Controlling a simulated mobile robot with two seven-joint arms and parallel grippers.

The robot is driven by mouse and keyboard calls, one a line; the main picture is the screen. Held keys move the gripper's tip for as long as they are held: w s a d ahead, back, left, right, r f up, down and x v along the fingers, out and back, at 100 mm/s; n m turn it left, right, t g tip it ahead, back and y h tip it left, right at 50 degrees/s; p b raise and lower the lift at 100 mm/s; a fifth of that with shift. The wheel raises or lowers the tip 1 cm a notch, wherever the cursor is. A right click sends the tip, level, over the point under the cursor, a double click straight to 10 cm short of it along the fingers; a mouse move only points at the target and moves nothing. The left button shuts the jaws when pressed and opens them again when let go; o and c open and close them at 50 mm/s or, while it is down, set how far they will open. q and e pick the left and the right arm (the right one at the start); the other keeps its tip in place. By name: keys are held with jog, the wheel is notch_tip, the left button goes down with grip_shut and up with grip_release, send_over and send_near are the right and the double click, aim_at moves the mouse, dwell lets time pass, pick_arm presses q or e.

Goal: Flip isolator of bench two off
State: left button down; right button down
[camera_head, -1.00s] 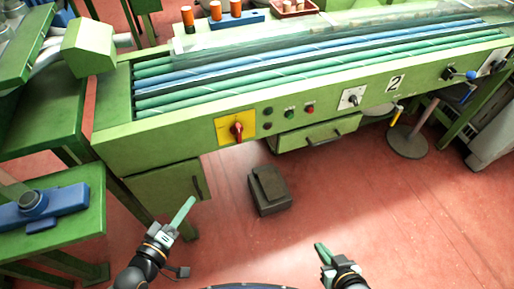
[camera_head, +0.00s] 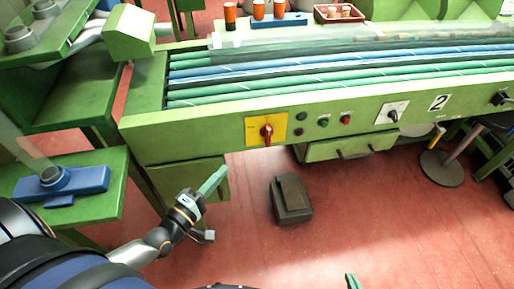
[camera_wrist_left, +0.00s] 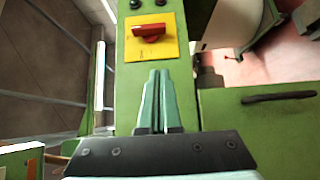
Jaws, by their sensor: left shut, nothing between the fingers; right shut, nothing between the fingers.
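The isolator is a red rotary handle (camera_head: 266,132) on a yellow plate (camera_head: 252,128), set in the green front panel of the bench (camera_head: 185,140) marked with a number 2 plate (camera_head: 439,102). In the left wrist view the red handle (camera_wrist_left: 149,32) lies crosswise on its yellow plate (camera_wrist_left: 135,50), ahead of the fingertips. My left gripper (camera_head: 218,176) is shut and empty, below and left of the plate and apart from it. Its green fingers (camera_wrist_left: 156,85) are together in the wrist view. Only a green fingertip of my right gripper (camera_head: 351,280) shows at the bottom edge.
Small buttons (camera_head: 323,123) and a black rotary switch (camera_head: 392,114) sit right of the isolator. A drawer (camera_head: 350,147) juts below them. A dark box (camera_head: 290,199) stands on the red floor (camera_head: 300,250). A side table with a blue device (camera_head: 85,182) is at left.

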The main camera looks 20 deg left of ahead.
pick_arm(q)
send_near(268, 135)
jog(key=w+a+f, duration=0.4)
jog(key=w, duration=0.1)
jog(key=d, duration=0.1)
jog(key=w+d, duration=0.2)
jog(key=shift+d, duration=0.35)
pick_arm(e)
jog(key=shift+w, duration=0.15)
pick_arm(q)
jog(key=n+t+b, duration=0.1)
jog(key=b, duration=0.2)
jog(key=shift+d+f+b, duration=0.1)
jog(key=shift+f+b, duration=0.15)
jog(key=shift+b, duration=0.05)
pick_arm(e)
jog(key=shift+w+a+f, duration=0.15)
jog(key=shift+a+f, duration=0.05)
jog(key=shift+f, duration=0.35)
jog(key=shift+w+a+f, duration=0.1)
jog(key=shift+a+f, duration=0.05)
jog(key=shift+f, duration=0.4)
jog(key=shift+f, duration=0.1)
